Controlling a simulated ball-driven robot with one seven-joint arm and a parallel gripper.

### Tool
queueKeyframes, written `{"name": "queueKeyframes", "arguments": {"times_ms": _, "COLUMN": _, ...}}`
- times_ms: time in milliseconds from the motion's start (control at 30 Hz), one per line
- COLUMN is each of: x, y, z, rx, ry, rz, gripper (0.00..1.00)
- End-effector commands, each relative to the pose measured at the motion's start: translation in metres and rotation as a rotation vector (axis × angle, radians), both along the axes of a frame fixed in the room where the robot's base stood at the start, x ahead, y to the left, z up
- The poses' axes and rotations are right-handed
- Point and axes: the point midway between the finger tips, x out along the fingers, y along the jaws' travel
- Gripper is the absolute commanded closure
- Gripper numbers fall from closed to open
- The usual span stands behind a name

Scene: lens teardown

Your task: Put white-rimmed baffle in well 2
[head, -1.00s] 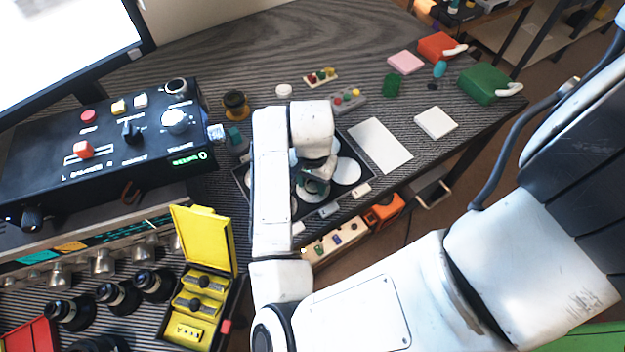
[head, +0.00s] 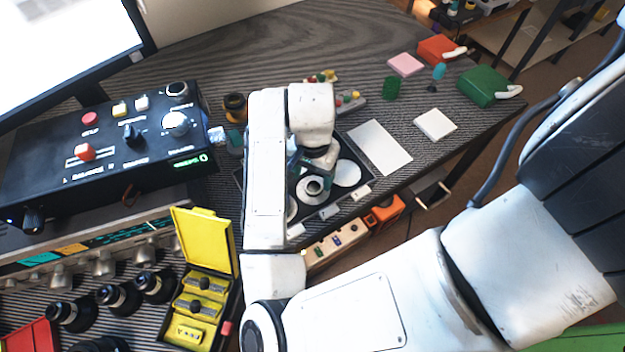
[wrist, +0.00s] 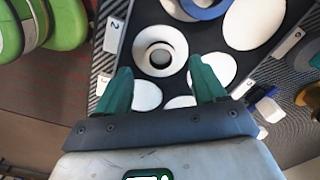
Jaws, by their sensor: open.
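The white-rimmed baffle (wrist: 160,47), a white ring with a grey and dark middle, lies in the black tray (wrist: 185,48) by the label marked 2 (wrist: 115,27). It appears flat in the well there; whether it is fully seated is hard to tell. The baffle also shows in the head view (head: 312,188), below my wrist. My gripper (wrist: 162,66) is open, with its teal fingers apart on either side of the baffle in the wrist view and nothing between them. The fingers are mostly hidden by my arm in the head view.
Other wells show white discs (wrist: 212,70), and a blue-rimmed ring (wrist: 206,9) lies at the tray's far side. A yellow case (head: 205,270) stands left of my arm. A white sheet (head: 379,147) and white pad (head: 435,124) lie right of the tray.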

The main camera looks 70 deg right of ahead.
Motion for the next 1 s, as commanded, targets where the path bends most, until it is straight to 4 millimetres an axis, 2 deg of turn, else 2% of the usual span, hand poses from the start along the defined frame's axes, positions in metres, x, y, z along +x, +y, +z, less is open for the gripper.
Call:
{"name": "queueKeyframes", "arguments": {"times_ms": 33, "x": 0.000, "y": -0.001, "z": 0.012, "rx": -0.002, "ry": -0.003, "rz": -0.003, "gripper": 0.30}}
{"name": "queueKeyframes", "arguments": {"times_ms": 200, "x": 0.000, "y": -0.001, "z": 0.045, "rx": -0.001, "ry": -0.003, "rz": -0.002, "gripper": 0.30}}
{"name": "queueKeyframes", "arguments": {"times_ms": 400, "x": 0.000, "y": 0.000, "z": 0.070, "rx": 0.000, "ry": -0.001, "rz": -0.002, "gripper": 0.30}}
{"name": "queueKeyframes", "arguments": {"times_ms": 567, "x": 0.000, "y": 0.000, "z": 0.076, "rx": 0.001, "ry": -0.001, "rz": -0.001, "gripper": 0.30}}
{"name": "queueKeyframes", "arguments": {"times_ms": 1000, "x": 0.000, "y": 0.000, "z": 0.076, "rx": 0.000, "ry": 0.000, "rz": 0.000, "gripper": 0.30}}
